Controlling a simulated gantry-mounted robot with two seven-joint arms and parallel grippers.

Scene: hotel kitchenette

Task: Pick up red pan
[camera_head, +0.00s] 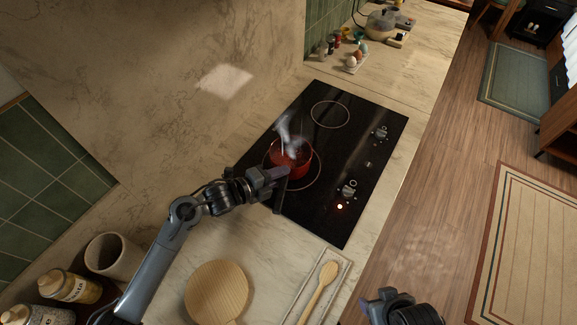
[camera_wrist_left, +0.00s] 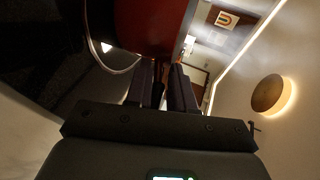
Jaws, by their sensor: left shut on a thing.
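The red pan (camera_head: 291,165) sits on the near burner of the black cooktop, with pale steam above it. My left gripper (camera_head: 280,180) is at the pan's near side, shut on its handle, which the fingers mostly hide. In the left wrist view the pan's red side (camera_wrist_left: 150,28) fills the top middle, just beyond my left fingers (camera_wrist_left: 166,88). My right gripper (camera_head: 388,299) shows at the bottom edge, over the floor and away from the pan; its finger opening is unclear.
The black cooktop (camera_head: 347,150) has a lit orange light by its near knob. A round wooden board (camera_head: 216,292) and a wooden spoon (camera_head: 318,292) lie on the near counter. Jars (camera_head: 70,287) and a beige crock (camera_head: 113,256) stand at lower left. Eggs and bottles stand at the far end.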

